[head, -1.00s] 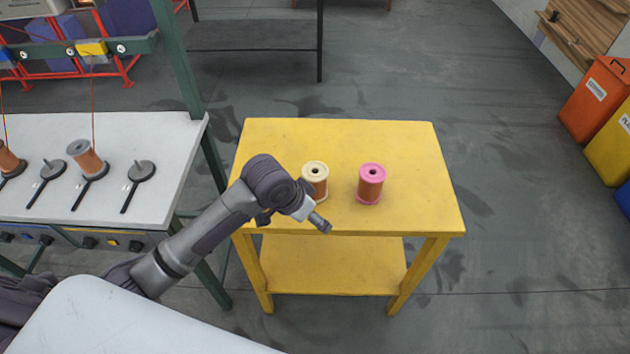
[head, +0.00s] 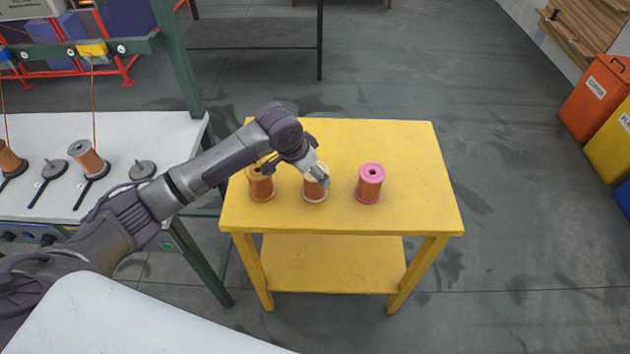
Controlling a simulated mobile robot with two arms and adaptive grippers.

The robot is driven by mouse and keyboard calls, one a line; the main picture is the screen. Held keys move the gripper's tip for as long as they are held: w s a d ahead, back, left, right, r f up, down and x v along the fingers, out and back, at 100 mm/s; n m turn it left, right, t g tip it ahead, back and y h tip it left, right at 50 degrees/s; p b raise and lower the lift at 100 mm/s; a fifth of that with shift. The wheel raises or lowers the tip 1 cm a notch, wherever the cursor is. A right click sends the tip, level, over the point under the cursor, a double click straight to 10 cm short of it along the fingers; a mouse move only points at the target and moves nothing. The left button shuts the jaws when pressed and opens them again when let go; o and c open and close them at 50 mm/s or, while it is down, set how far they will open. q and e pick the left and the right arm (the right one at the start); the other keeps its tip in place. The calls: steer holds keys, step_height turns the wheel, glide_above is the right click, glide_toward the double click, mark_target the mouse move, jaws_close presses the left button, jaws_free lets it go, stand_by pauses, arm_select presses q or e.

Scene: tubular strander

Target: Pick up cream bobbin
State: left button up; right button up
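The cream bobbin (head: 315,194), wound with copper-coloured wire, stands upright in the middle of the yellow table's top (head: 410,150). My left gripper (head: 319,175) is over it and hides most of its upper flange. I cannot tell whether the gripper touches it or whether its fingers are open. A pink bobbin (head: 371,184) stands upright to the right. An orange-yellow bobbin (head: 261,187) stands to the left, its top partly behind my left arm. My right gripper is not in view.
The white strander bench (head: 170,130) at left has several dark spindles and a grey-topped bobbin (head: 87,158) with a wire running up. The table's right side and back are clear. Orange (head: 595,100) and yellow bins stand at far right.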

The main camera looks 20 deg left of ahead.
arm_select(q)
steer(key=p+x, duration=0.1)
steer(key=x, duration=0.4)
steer(key=shift+d+f, duration=0.2)
steer(key=shift+s, duration=0.2)
steer(key=c, duration=1.6)
steer(key=shift+r, duration=0.15)
steer(key=shift+c, duration=0.2)
